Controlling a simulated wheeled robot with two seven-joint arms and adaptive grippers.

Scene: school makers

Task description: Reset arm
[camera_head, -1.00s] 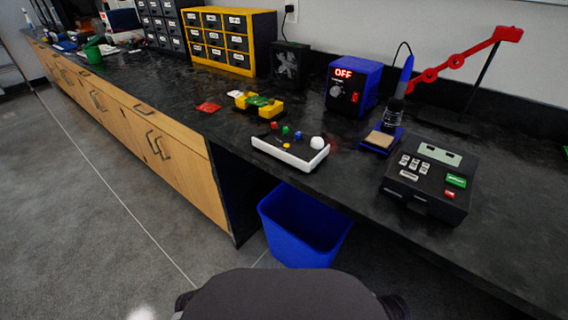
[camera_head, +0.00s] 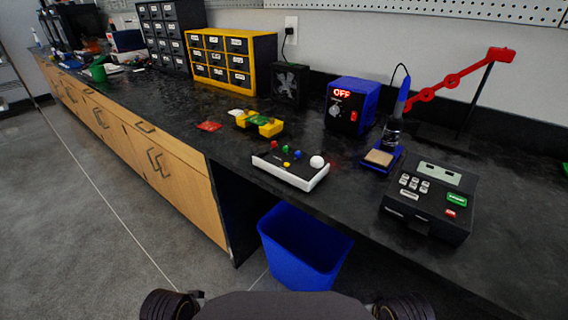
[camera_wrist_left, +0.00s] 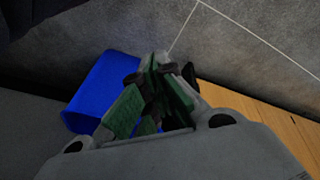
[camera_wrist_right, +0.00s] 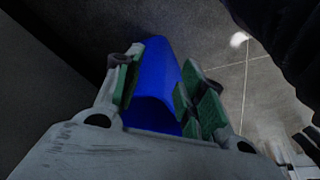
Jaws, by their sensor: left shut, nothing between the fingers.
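My left gripper (camera_wrist_left: 163,68) shows in the left wrist view with its green-padded fingers together and nothing between them. My right gripper (camera_wrist_right: 160,76) shows in the right wrist view with its green-padded fingers apart and nothing held. A blue bin (camera_head: 300,250) stands on the floor below the counter. It lies beyond my left fingers in the left wrist view (camera_wrist_left: 100,85) and behind the gap of my right fingers in the right wrist view (camera_wrist_right: 155,75). Neither gripper shows in the head view.
The black counter (camera_head: 340,215) holds a white-edged controller (camera_head: 292,178), a black keypad device (camera_head: 428,198), a blue soldering station (camera_head: 350,105) and a yellow drawer cabinet (camera_head: 225,60). Wooden cabinets (camera_head: 180,185) run left of the bin. Open grey floor (camera_head: 70,240) lies in front.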

